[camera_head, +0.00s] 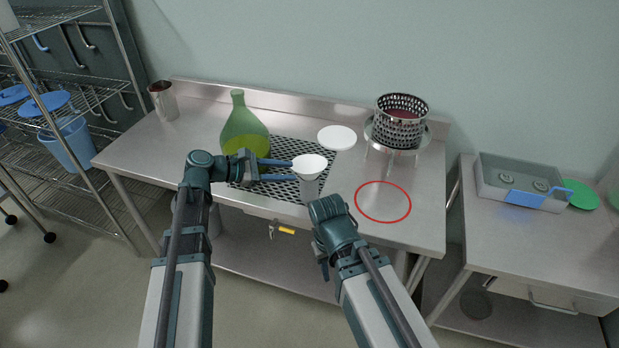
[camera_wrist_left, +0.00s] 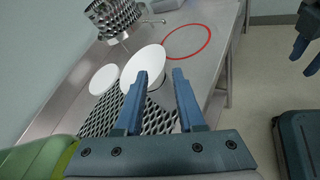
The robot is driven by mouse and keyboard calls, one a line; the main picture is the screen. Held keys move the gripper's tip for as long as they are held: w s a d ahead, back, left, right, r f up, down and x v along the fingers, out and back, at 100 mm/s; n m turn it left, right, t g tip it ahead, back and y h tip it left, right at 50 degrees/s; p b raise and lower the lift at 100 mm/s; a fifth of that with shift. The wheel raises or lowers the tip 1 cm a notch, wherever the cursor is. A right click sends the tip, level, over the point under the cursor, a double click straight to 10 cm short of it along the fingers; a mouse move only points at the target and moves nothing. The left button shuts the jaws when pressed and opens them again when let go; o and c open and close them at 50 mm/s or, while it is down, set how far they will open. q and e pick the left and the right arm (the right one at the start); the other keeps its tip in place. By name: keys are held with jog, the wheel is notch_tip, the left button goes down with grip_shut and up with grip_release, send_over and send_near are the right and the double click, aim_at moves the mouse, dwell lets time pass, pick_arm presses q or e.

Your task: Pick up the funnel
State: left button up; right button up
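The white funnel (camera_head: 310,164) has a wide round rim with a narrower grey part below it, at the right front of the perforated drain panel. It also shows in the left wrist view (camera_wrist_left: 146,62), just beyond the fingertips. My left gripper (camera_head: 291,170) comes in from the left, level, with its blue fingers apart and empty. In the left wrist view the fingers (camera_wrist_left: 162,72) point at the funnel's lower part. I cannot tell whether they touch it. My right arm's end (camera_head: 328,211) is at the table's front edge. Its fingers cannot be made out.
A green flask (camera_head: 241,125) stands left of the drain panel (camera_head: 262,189). A white disc (camera_head: 337,138) lies behind the funnel. A perforated metal basket (camera_head: 400,120) sits on a stand at the back right. A red ring (camera_head: 383,201) marks bare table at right.

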aim_at(311, 172)
pick_arm(q)
jog(key=shift+b+x, duration=0.35)
jog(key=shift+x, duration=1.3)
jog(key=b+x, duration=0.2)
jog(key=x, duration=0.3)
jog(key=shift+w+d+f, duration=0.1)
grip_shut()
